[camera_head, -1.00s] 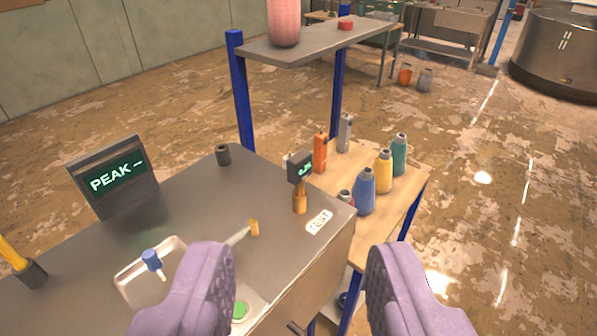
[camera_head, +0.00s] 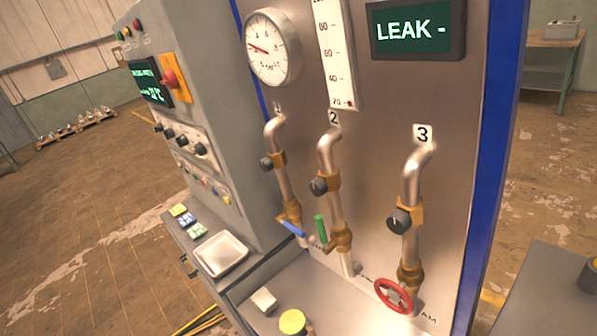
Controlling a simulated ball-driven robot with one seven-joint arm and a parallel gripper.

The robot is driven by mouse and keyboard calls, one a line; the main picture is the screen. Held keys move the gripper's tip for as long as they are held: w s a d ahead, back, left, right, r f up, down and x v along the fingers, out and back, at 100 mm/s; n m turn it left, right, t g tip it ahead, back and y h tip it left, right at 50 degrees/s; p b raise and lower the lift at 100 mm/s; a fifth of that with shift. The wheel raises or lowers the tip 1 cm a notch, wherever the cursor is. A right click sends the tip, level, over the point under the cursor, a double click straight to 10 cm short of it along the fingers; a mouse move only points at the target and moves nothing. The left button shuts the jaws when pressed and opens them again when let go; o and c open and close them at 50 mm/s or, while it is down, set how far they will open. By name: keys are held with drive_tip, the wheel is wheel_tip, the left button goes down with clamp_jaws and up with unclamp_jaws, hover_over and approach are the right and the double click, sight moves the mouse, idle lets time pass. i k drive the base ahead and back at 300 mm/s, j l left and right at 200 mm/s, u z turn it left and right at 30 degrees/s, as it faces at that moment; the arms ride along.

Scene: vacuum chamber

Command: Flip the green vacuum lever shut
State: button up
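The green lever (camera_head: 321,229) sits low on the pipe marked 2 (camera_head: 330,160), in the middle of the steel panel. Its handle stands nearly upright, just left of the pipe, above a brass valve body (camera_head: 341,240). A label low on the panel near it is partly hidden and too small to read. My gripper is not in view, so nothing shows of its opening or its place relative to the lever.
A blue lever (camera_head: 293,228) on pipe 1 is close to the green lever's left. A red handwheel (camera_head: 394,296) is on pipe 3, lower right. Black knobs (camera_head: 319,186) sit higher on the pipes. A yellow-topped object (camera_head: 292,321) stands in front. A control cabinet (camera_head: 200,110) is left.

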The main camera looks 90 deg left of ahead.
sight(321, 229)
drive_tip(key=u, duration=1.9)
